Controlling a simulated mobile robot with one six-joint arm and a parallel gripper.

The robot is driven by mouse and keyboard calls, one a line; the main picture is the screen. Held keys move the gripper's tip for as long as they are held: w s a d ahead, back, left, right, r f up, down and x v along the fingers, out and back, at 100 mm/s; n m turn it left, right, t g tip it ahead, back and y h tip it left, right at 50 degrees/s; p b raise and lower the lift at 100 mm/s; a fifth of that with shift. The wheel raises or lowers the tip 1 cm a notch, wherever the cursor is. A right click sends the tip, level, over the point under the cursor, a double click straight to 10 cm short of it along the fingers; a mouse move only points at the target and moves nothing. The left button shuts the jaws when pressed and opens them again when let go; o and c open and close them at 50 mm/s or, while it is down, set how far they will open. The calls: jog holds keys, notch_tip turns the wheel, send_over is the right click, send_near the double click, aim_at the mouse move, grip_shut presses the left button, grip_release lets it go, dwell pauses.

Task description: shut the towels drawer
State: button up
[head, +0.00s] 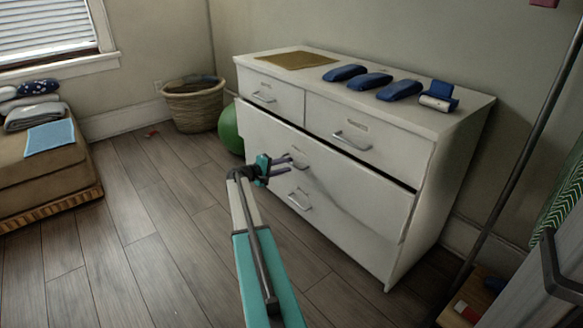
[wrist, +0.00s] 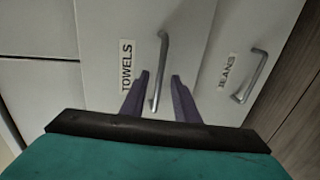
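The towels drawer (head: 365,195) is the wide middle drawer of a white dresser (head: 450,190). It stands slightly out, with a dark gap along its top edge. In the wrist view its front (wrist: 105,35) bears a TOWELS label (wrist: 126,66) beside a grey bar handle (wrist: 161,62). My gripper (head: 287,164) is at this handle in the head view. In the wrist view my gripper's fingers (wrist: 160,76) are apart, one on each side of the handle, with gaps visible. Contact with the drawer front cannot be told.
A JEANS drawer (wrist: 226,70) lies below. Several blue bundles (head: 371,81) and a tan mat (head: 295,60) lie on the dresser top. A green ball (head: 230,128) and a wicker basket (head: 193,105) stand left of the dresser. Wooden floor (head: 150,235) is clear in front.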

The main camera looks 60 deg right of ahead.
aim_at(292, 164)
jog(key=shift+b+x, duration=0.4)
jog(key=shift+x, duration=1.4)
grip_shut()
